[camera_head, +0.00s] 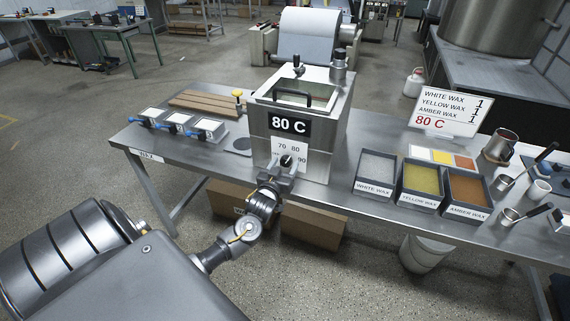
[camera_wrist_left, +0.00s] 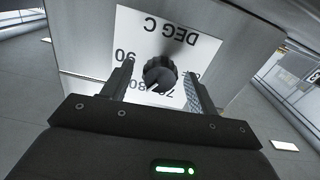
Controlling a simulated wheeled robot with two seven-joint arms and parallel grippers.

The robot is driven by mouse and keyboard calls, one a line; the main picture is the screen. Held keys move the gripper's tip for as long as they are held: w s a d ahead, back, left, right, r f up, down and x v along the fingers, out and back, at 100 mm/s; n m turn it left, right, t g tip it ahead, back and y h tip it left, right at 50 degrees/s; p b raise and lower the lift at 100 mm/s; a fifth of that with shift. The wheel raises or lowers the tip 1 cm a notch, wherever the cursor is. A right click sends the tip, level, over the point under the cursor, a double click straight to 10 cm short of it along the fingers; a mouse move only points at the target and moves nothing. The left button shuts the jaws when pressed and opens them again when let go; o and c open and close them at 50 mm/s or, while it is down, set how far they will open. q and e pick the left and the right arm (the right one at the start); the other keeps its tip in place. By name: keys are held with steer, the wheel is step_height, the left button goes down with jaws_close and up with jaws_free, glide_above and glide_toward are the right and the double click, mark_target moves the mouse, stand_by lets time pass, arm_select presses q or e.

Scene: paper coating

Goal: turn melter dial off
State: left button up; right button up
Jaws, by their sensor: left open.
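The melter (camera_head: 315,110) is a steel box on the table with an "80 C" display and a handled lid on top. Its black dial (camera_head: 287,160) sits on a white scale plate on the front face, marked 70, 80 and 90. In the left wrist view the dial (camera_wrist_left: 160,74) shows upside down between the two fingers. My left gripper (camera_head: 278,172) is open, its fingers (camera_wrist_left: 158,92) on either side of the dial, with gaps visible on both sides. Whether the fingertips reach past the dial is hard to tell. My right gripper is not in view.
Bins of white (camera_head: 376,172), yellow (camera_head: 421,180) and amber wax (camera_head: 467,191) stand right of the melter. A sign (camera_head: 446,109) is behind them. Small blue-handled trays (camera_head: 178,122) sit left of the melter. Metal cups and pots stand at the far right.

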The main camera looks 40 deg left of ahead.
arm_select(q)
steer(key=shift+w, duration=0.2)
steer(key=c, duration=1)
